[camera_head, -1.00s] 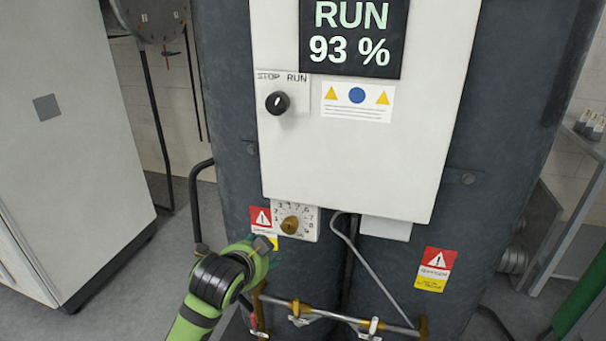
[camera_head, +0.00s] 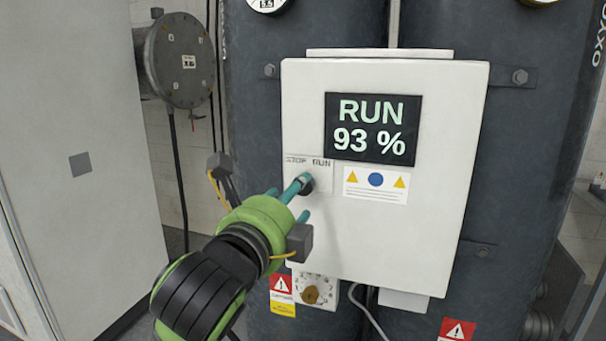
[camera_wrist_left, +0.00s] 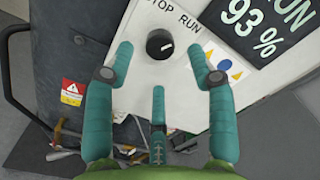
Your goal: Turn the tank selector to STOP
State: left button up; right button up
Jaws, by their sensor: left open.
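The tank selector is a black round knob (camera_wrist_left: 159,44) on a white control box (camera_head: 440,230). Its plate reads STOP at left and RUN at right. In the wrist view its white mark points toward RUN. The display (camera_head: 373,128) reads RUN 93 %. My left gripper (camera_head: 293,192) is in front of the knob, its fingers partly covering it in the head view. In the wrist view the open teal fingers (camera_wrist_left: 168,62) stand apart on either side of the knob, with a third finger below. I cannot tell whether any finger touches it. My right gripper is not in view.
Below the box is a numbered dial with a brass knob (camera_head: 311,294) beside a red warning label (camera_head: 282,284). Dark tanks (camera_head: 545,130) stand behind the box. A grey cabinet (camera_head: 75,110) is at the left. A sticker (camera_head: 375,185) sits right of the selector.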

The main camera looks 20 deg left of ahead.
pick_arm(q)
jog(key=shift+w+d+p, duration=0.1)
jog(key=shift+w+p, duration=0.7)
jog(key=shift+w, duration=1.95)
jog(key=shift+s, duration=0.1)
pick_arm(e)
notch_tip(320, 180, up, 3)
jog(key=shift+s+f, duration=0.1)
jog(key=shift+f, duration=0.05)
pick_arm(q)
grip_shut()
